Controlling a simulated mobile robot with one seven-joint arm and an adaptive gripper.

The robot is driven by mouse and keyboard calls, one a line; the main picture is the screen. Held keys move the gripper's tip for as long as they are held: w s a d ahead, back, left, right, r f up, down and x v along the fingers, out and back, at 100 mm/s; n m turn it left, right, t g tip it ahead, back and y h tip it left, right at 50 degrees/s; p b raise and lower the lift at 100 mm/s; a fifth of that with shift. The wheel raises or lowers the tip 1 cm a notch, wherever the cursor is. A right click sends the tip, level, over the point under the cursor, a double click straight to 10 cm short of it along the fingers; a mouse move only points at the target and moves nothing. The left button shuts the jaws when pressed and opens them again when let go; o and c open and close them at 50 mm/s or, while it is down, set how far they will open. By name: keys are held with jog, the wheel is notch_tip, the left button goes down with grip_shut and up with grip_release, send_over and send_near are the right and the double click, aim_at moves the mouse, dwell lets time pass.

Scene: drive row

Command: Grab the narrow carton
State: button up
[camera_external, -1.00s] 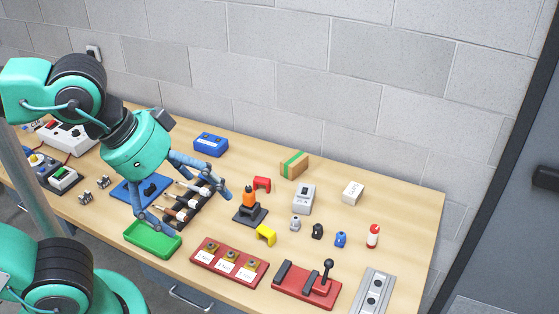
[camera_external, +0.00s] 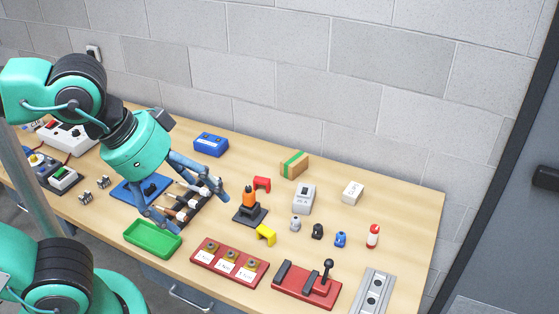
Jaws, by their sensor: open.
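A brown carton with a green stripe (camera_external: 294,165) sits near the back edge of the table, by the wall. A smaller white box with dark lettering (camera_external: 352,193) sits to its right. I cannot tell for sure which of the two is the narrow carton. My gripper (camera_external: 197,212) is open, its blue-grey fingers spread and pointing down over a dark rack of tools (camera_external: 203,203). It is to the left of and nearer the front than both boxes, apart from them. The fingers partly hide the rack, and nothing shows held between them.
A green tray (camera_external: 153,239) lies at the front edge. An orange-and-black device (camera_external: 249,206), a red bracket (camera_external: 262,184) and a grey meter (camera_external: 304,199) stand between my gripper and the boxes. A blue box (camera_external: 211,144) is behind. Red panels line the front.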

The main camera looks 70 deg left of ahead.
jog(key=shift+w+r, duration=0.1)
jog(key=w+a+r+n+g+p, duration=0.1)
jog(key=w+a+r+p, duration=0.2)
jog(key=w, duration=0.5)
jog(key=w+a+r+n+g, duration=0.1)
jog(key=w+a+r, duration=0.1)
jog(key=w+a, duration=0.5)
jog(key=w+a+f+n+g+p, duration=0.1)
jog(key=w+a+f+p, duration=0.1)
jog(key=w+a, duration=0.45)
jog(key=w+a+f+p, duration=0.15)
jog(key=w+a, duration=0.25)
jog(key=w, duration=0.5)
jog(key=w+a+f+n+g+p, duration=0.1)
jog(key=w+a+f, duration=0.45)
jog(key=a, duration=0.25)
jog(key=w+a+f+n+g+p, duration=0.1)
jog(key=w+a+f+p, duration=0.1)
jog(key=w+a+f, duration=0.4)
jog(key=s+a+f+n+p, duration=0.1)
jog(key=a+f+p, duration=0.1)
jog(key=a+f, duration=1.4)
jog(key=shift+a+f+g, duration=0.15)
jog(key=shift+f+g, duration=0.15)
jog(key=shift+f, duration=0.4)
